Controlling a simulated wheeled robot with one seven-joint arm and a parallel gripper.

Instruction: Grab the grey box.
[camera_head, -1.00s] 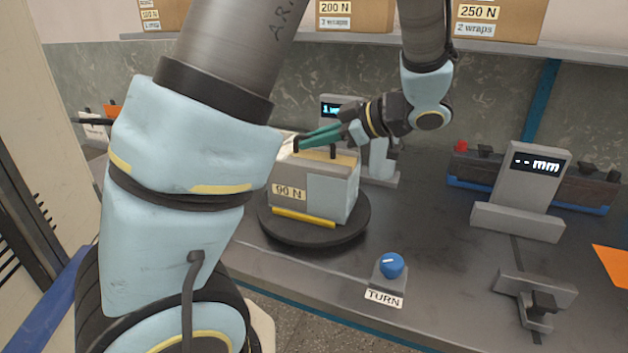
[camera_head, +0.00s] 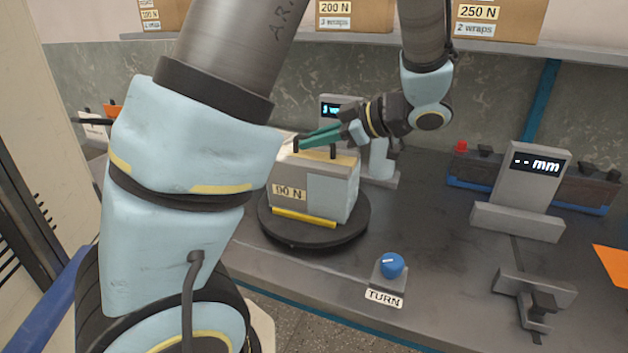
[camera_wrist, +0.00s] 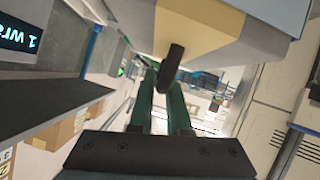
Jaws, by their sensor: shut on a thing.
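The grey box (camera_head: 333,197) stands on a round black turntable (camera_head: 262,225) in the head view. It has a light panel, a yellow strip low on the front and black posts on top. My gripper (camera_head: 299,144) reaches in from the right above the box, its green fingers shut at the left black post. In the wrist view the black post (camera_wrist: 171,68) sits at the fingertips of my gripper (camera_wrist: 169,85), with the box's yellowish top (camera_wrist: 198,32) beyond it. My arm hides the box's left side.
A blue knob (camera_head: 391,265) marked TURN stands at the bench's front. A gauge (camera_head: 525,185) reading "-- mm" and a clamp-like block (camera_head: 536,295) stand right. A small display (camera_head: 333,108) is behind the box. Cartons (camera_head: 355,15) sit on the shelf above. The middle bench is clear.

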